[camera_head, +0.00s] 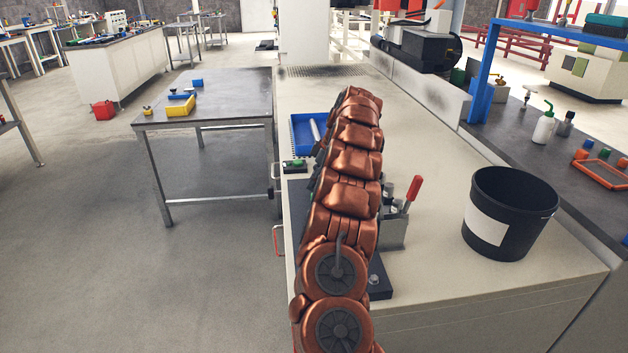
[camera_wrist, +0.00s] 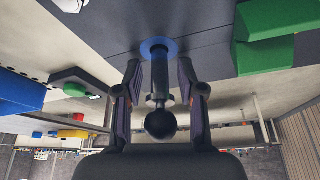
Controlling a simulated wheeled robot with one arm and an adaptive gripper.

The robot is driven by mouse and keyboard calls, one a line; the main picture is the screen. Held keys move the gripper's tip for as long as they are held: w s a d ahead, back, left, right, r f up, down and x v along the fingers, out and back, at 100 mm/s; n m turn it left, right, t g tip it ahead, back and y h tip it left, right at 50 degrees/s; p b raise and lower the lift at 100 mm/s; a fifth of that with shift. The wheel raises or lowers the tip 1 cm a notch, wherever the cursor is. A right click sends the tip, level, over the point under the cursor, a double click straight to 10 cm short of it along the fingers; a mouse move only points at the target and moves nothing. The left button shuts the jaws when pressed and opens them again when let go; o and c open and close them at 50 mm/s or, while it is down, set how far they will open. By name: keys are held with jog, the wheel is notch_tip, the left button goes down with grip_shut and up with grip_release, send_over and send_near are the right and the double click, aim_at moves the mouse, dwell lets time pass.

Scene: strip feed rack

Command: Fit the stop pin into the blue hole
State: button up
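The stop pin (camera_wrist: 158,75) shows in the wrist view, with a grey shaft, a collar and a dark ball knob towards me. Its far end meets the blue ring of the blue hole (camera_wrist: 146,44) in the dark plate (camera_wrist: 115,30). How deep it sits cannot be told. My gripper (camera_wrist: 159,72) has one finger on each side of the pin, with a visible gap on both sides, so it looks open around it. In the head view my arm hides the gripper, the pin and the hole.
A green block (camera_wrist: 265,55) lies close beside the right finger in the wrist view. In the head view, a blue tray (camera_head: 300,147) holding a metal rod is beyond my arm.

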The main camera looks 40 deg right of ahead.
jog(key=shift+r, duration=0.1)
jog(key=shift+v, duration=3.65)
jog(key=shift+r, duration=0.1)
